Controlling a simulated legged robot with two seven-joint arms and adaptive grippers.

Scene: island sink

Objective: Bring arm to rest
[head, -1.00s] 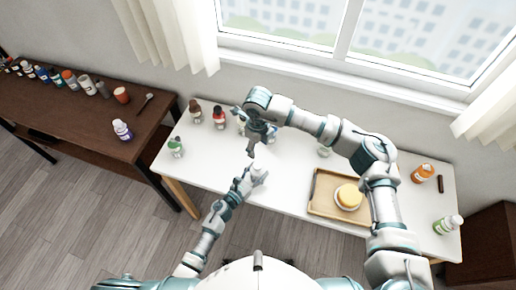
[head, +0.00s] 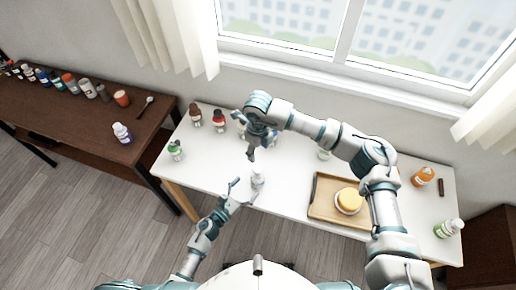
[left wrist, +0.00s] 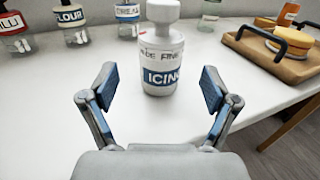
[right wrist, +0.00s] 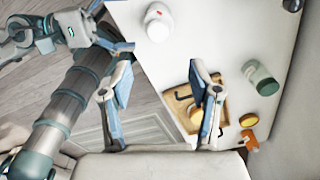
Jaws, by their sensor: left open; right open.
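My left gripper (head: 240,195) is open and empty at the front edge of the white table. A white bottle with a blue "ICING" label (left wrist: 161,62) stands upright just beyond its fingers; the bottle also shows in the head view (head: 257,181). In the left wrist view my left fingers (left wrist: 158,98) are spread wide, with a gap to the bottle. My right gripper (head: 252,140) is open above the back left part of the table. In the right wrist view its fingers (right wrist: 161,108) are apart with nothing held between them.
A wooden tray (head: 318,205) holds a yellow-topped round item (head: 348,199). Orange (head: 423,175) and green-labelled (head: 448,228) bottles stand at the right. Several bottles, including a red-capped one (head: 219,120), stand at the back left. A brown side table (head: 75,115) stands further left.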

